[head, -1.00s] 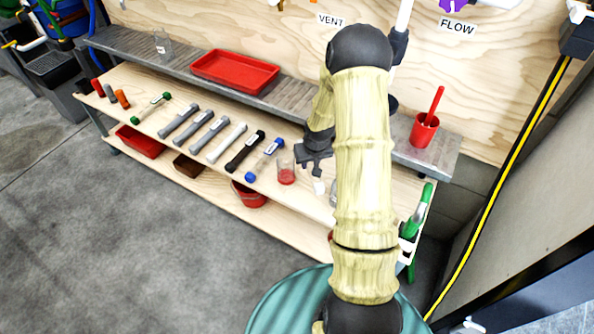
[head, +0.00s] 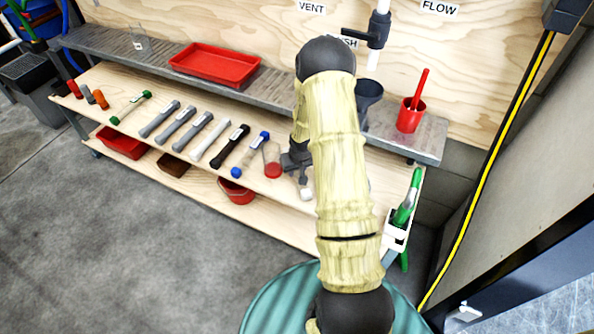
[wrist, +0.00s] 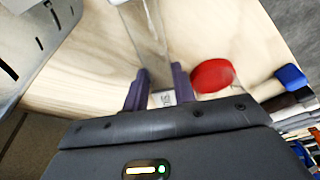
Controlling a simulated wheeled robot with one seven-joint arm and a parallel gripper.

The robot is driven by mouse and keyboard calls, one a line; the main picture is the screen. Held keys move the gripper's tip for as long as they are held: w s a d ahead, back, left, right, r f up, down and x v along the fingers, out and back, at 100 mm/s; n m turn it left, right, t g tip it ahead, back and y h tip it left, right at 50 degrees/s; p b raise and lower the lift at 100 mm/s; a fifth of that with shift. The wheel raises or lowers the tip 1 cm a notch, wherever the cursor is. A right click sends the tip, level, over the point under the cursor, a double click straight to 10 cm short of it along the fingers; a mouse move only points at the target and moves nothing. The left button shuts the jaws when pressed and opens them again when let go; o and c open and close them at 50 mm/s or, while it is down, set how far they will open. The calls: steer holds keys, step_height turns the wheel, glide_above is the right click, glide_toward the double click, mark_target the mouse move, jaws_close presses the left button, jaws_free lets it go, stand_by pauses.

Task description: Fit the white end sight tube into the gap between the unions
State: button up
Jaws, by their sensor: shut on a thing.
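My gripper (wrist: 151,91) is shut on a clear tube (wrist: 147,35) with a small printed label between the fingers. In the head view, my gripper (head: 298,163) is over the right part of the lower wooden shelf, and a white end (head: 306,193) shows just below it. The tube's far end is cut off in the wrist view. A white vertical pipe (head: 382,8) with a black valve (head: 378,30) runs down the plywood wall.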

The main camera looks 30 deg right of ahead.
steer(key=o, duration=1)
steer(key=shift+o, duration=0.2)
steer(key=p+v, duration=0.4)
steer(key=v, duration=0.8)
steer(key=shift+a+r, duration=0.1)
steer(key=shift+r, duration=0.1)
